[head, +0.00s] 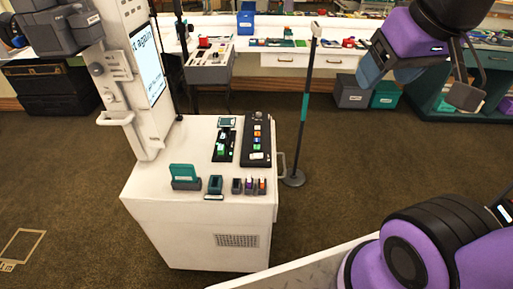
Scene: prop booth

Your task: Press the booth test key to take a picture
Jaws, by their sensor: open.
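The booth (207,235) is a white cabinet with a tall white column (142,125) at its back left. A lit screen (148,66) on the column shows partly cut-off text. A black sloped control panel (249,157) on the cabinet top carries a row of small coloured keys and a round knob. The key labels are too small to read, so I cannot tell which is the test key. A dark grey camera-like unit (60,30) sits at the column's upper left. My gripper (465,82) is open and empty at the upper right, well apart from the booth.
A smaller dark panel (224,146) with green parts lies left of the control panel. A teal holder (184,177) and several small blocks stand along the front edge. A post (304,110) with a round base stands right of the booth. Carpet (345,190) is clear farther right.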

